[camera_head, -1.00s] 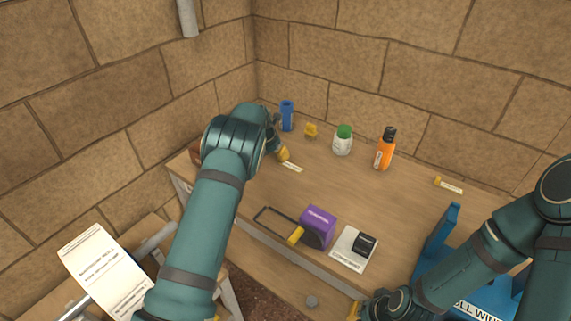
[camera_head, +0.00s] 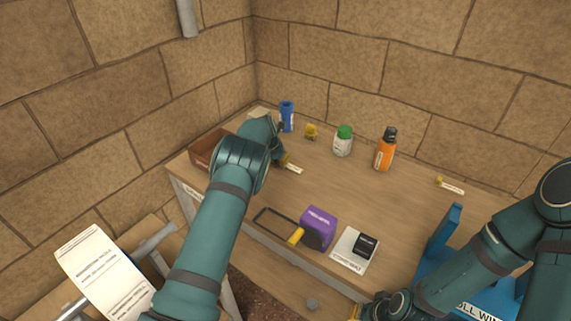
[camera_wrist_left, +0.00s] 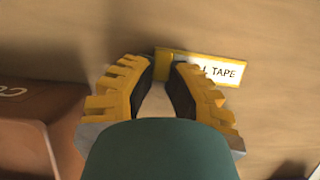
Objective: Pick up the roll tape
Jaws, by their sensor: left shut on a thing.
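The roll tape itself is not clearly visible; it is mostly hidden by my left gripper. A yellow-edged label ending in "TAPE" (camera_wrist_left: 215,70) lies on the table just beyond the fingertips in the left wrist view. It also shows in the head view (camera_head: 293,168). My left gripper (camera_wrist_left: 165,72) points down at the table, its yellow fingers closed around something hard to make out. In the head view the left gripper (camera_head: 283,160) is partly hidden behind its arm. My right gripper (camera_head: 360,308) is at the bottom edge, its fingers mostly hidden.
A brown box (camera_head: 207,150) stands left of my left arm. A blue can (camera_head: 287,116), a green-capped bottle (camera_head: 343,142) and an orange bottle (camera_head: 385,150) stand at the back. A purple box (camera_head: 319,222) is near the front; a blue stand (camera_head: 440,240) is right. The table middle is clear.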

